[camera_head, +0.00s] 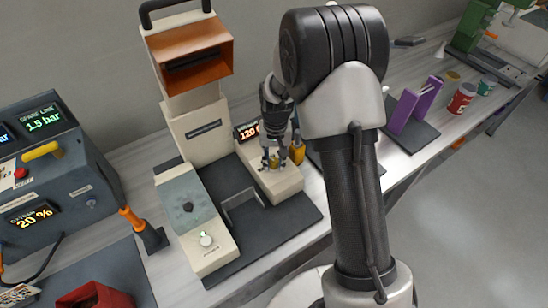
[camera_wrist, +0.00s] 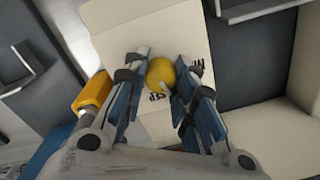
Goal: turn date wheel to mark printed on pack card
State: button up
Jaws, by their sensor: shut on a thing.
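The date wheel appears as a round yellow knob (camera_wrist: 160,72) on a cream housing in the wrist view. Black printed letters stand beside it; "SEP" is readable below the knob, and other letters at its right are partly hidden by a finger. My gripper (camera_wrist: 156,88) is shut on the knob, with a blue-padded finger on each side. The wheel's pointer and exact setting cannot be made out. I cannot identify the pack card for certain.
The cream machine with an orange hood (camera_head: 194,58) stands close left of my gripper. A sloped grey control panel (camera_head: 188,200) is in front of it. A yellow-orange part (camera_wrist: 93,94) is close to my left finger. Purple stands (camera_head: 412,106) are to the right.

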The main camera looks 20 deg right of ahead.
aim_at(275, 161)
jog(key=shift+n, duration=1.1)
jog(key=o, duration=1.1)
jog(key=shift+r, duration=0.1)
notch_tip(275, 161, up, 12)
jog(key=shift+d+f, duration=0.1)
jog(key=shift+d, duration=0.05)
